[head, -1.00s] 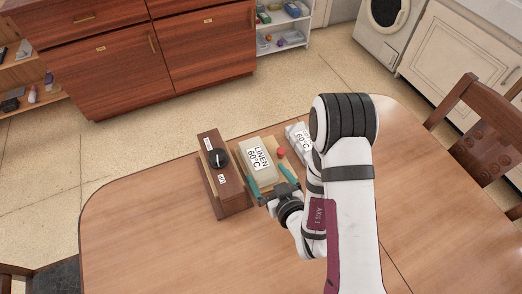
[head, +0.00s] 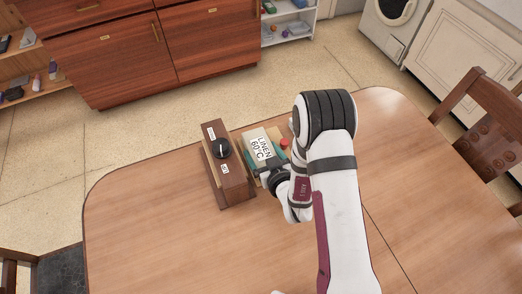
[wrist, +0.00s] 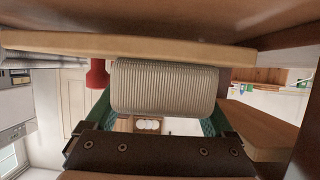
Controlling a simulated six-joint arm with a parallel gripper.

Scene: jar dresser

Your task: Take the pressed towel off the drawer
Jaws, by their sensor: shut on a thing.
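The towel (head: 258,144) is a pale folded block with a label reading LINEN 60°C. In the head view it lies flat beside the dark wooden box. In the wrist view its ribbed, pale end (wrist: 165,88) fills the space between my teal fingers, against a wooden board (wrist: 130,45). My gripper (head: 268,165) is at the towel's near end, shut on it. The fingertips are partly hidden behind the towel in the wrist view.
A red knob (head: 284,142) sits close to the towel's right side and shows beside it in the wrist view (wrist: 97,73). My arm covers the area to the right. The table (head: 150,230) is clear at left and front. A chair (head: 485,120) stands at the right.

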